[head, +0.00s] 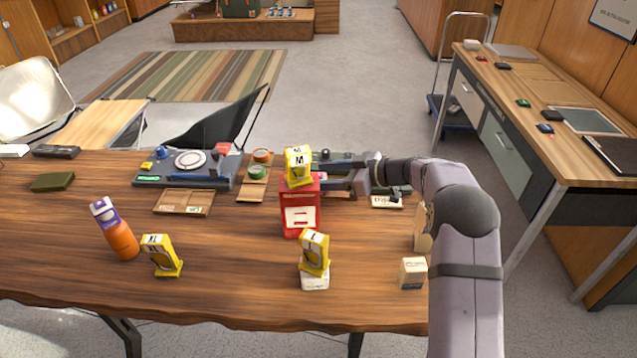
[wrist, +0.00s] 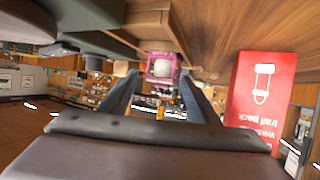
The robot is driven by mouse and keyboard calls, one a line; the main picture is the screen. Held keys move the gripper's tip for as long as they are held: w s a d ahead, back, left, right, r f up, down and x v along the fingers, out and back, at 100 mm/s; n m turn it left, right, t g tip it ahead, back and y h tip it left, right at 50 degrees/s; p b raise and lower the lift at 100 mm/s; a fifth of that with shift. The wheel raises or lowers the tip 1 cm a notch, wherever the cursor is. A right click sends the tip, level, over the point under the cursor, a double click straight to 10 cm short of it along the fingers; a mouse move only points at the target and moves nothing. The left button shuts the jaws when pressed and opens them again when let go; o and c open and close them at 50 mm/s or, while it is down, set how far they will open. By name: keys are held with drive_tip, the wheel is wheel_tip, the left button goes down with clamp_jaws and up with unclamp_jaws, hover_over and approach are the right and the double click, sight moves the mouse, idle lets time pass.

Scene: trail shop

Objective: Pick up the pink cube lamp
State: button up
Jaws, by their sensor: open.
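A pink cube (wrist: 162,68) with a pale round face shows in the wrist view, framed between the two fingertips of my gripper (wrist: 160,76). I cannot tell whether it is between the fingers or a little beyond them. In the head view I cannot make out the pink cube; the tall red box and the yellow box on it may hide it. My gripper (head: 326,172) is open there, low over the table, pointing left, with its fingertips partly behind the stacked boxes.
The red box (head: 300,206) bears a yellow box (head: 298,165) and stands close to my fingers; it also shows in the wrist view (wrist: 262,95). Another yellow box (head: 314,253) stands on a white box (head: 314,280). An orange bottle (head: 121,240) stands left. A grey tray (head: 165,174) lies behind.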

drive_tip(key=shift+p+x, duration=1)
drive_tip(key=shift+x, duration=1.6)
drive_tip(key=shift+s, duration=0.1)
drive_tip(key=c, duration=1)
